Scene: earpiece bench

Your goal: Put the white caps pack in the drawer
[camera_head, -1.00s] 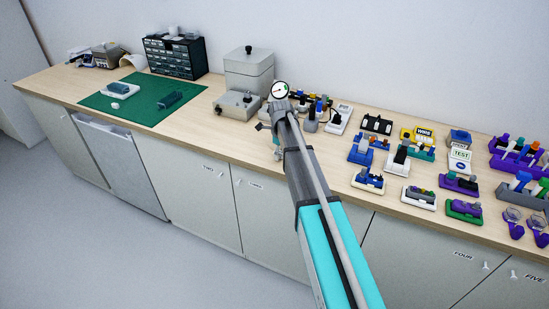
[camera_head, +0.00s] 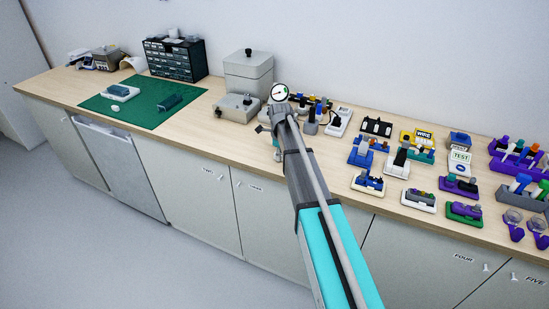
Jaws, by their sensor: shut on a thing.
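My gripper (camera_head: 270,137) is at the front edge of the bench, mostly hidden behind my own arm. Its fingertips are not clear. A small pale piece (camera_head: 277,155) shows just below it, beside the arm, and is too small to identify surely; it may be the white caps pack. A tall pale front (camera_head: 130,165) stands below the counter at the left, with a dark gap along its top edge. Whether it is the drawer, and how far it stands open, I cannot tell.
A green mat (camera_head: 150,112) with small parts lies at the left. A dark small-parts cabinet (camera_head: 175,58) and a grey box (camera_head: 248,75) stand behind. Several coloured holders, such as a blue one (camera_head: 362,152), crowd the right. The bench front between mat and arm is clear.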

